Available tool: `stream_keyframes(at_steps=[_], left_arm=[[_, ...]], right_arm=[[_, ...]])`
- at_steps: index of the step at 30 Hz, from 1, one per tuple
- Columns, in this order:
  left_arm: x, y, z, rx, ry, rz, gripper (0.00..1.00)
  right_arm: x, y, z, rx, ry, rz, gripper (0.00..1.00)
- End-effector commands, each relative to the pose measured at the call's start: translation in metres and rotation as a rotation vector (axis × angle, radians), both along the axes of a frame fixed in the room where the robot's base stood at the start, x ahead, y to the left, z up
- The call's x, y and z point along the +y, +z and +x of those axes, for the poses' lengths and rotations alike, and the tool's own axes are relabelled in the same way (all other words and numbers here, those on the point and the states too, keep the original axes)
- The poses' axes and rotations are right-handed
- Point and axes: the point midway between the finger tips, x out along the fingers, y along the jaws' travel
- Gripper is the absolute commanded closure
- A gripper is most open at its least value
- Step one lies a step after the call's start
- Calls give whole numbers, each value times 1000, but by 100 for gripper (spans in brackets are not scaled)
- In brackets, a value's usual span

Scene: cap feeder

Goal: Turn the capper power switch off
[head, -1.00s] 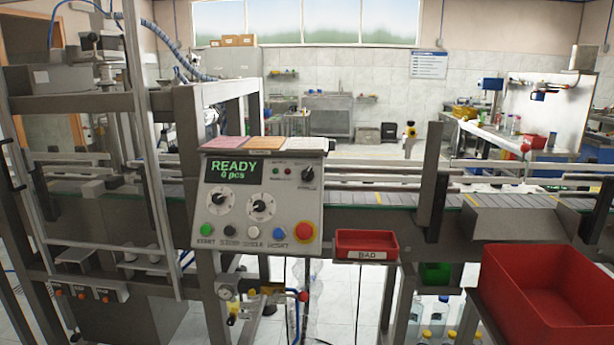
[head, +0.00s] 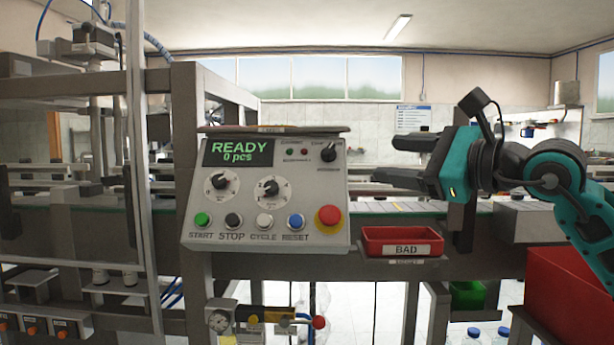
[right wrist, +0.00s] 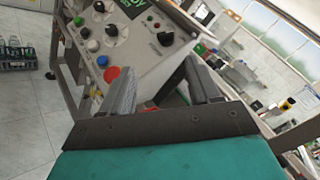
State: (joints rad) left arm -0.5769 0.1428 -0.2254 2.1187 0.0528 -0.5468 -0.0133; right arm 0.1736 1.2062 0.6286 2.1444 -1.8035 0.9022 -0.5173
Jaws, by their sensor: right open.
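The control panel (head: 300,185) stands in the middle of the head view, its display (head: 238,152) lit with green "READY". A black rotary switch (head: 329,152) sits at the panel's upper right; its label is too small to read. It also shows in the right wrist view (right wrist: 165,39), ahead of the fingers. My right gripper (head: 400,160) is open and empty, to the right of the panel and apart from the switch, fingers pointing left. Its two fingers show in the right wrist view (right wrist: 158,70). My left gripper is not in view.
Below the switch are a red mushroom button (head: 328,216), two dials and a row of coloured buttons. A red BAD tray (head: 400,248) is right of the panel, and a larger red bin (head: 565,300) is at lower right. A metal frame (head: 188,130) rises at left.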

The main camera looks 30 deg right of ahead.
Motion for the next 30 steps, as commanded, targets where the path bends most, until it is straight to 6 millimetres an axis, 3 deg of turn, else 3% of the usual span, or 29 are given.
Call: stream_keyframes(at_steps=[5,20,30], left_arm=[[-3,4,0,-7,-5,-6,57],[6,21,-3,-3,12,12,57],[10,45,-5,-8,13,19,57]], right_arm=[[-4,9,2,-20,-39,-56,38],[8,12,55,-18,-35,-45,38],[14,12,82,-20,-35,-38,38]])
